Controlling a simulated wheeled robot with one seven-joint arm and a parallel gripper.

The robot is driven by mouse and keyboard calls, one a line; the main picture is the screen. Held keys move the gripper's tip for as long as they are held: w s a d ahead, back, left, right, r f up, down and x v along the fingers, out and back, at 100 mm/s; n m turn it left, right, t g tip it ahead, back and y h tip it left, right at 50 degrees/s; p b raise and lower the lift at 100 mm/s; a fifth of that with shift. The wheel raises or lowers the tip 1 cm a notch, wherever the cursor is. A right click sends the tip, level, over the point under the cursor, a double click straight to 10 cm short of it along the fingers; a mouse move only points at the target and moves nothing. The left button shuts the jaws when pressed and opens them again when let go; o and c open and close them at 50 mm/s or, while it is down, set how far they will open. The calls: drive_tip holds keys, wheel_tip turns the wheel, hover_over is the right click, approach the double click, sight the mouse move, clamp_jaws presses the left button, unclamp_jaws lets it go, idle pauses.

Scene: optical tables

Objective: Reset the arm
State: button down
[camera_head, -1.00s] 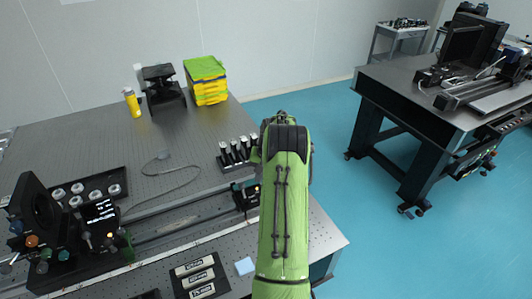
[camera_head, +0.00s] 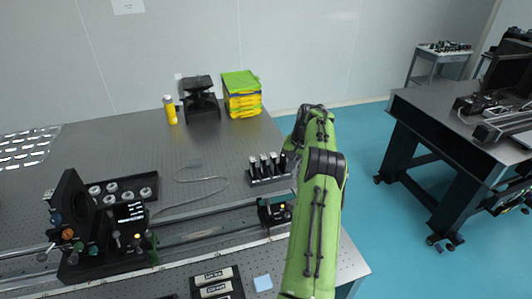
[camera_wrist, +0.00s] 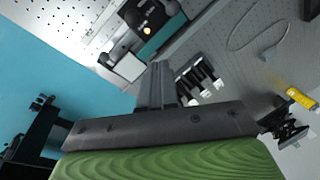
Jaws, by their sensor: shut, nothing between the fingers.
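My green-sleeved arm (camera_head: 318,215) rises from the bottom of the head view, at the right end of the near optical table (camera_head: 110,150). Its far part bends away past a dark joint, and my gripper is hidden in that view. In the wrist view my gripper (camera_wrist: 158,78) shows as a dark bar with its fingers together, shut and empty. The fingers point over the table, with the slotted black holder (camera_wrist: 200,80) just beyond them. No contact with it can be made out.
The same holder (camera_head: 268,170) stands near the table's right edge, beside a rail with optical mounts (camera_head: 75,225). A yellow bottle (camera_head: 170,110), a black stand (camera_head: 200,95) and green-yellow boxes (camera_head: 242,95) stand at the back. Blue floor separates another table (camera_head: 440,120).

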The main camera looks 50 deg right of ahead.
drive_tip(key=w+a+r+n, duration=0.3)
drive_tip(key=w+a+r, duration=0.2)
drive_tip(key=a+r, duration=0.5)
drive_tip(key=s+a+r+n+h, duration=0.15)
drive_tip(key=a+r, duration=0.25)
drive_tip(key=a, duration=0.6)
drive_tip(key=s+a+r+n, duration=0.15)
drive_tip(key=a+r, duration=0.25)
drive_tip(key=a, duration=0.5)
drive_tip(key=s+a+f+n+t, duration=0.1)
drive_tip(key=s+a+n, duration=0.2)
drive_tip(key=s+a, duration=0.4)
drive_tip(key=s+a+f+n+t+b, duration=0.1)
drive_tip(key=s+a+f+n+t, duration=0.1)
drive_tip(key=s+a, duration=0.6)
drive_tip(key=s+n, duration=0.1)
drive_tip(key=s, duration=0.4)
drive_tip(key=shift+s+a+f, duration=0.15)
drive_tip(key=shift+s+a, duration=0.05)
drive_tip(key=shift+y, duration=0.25)
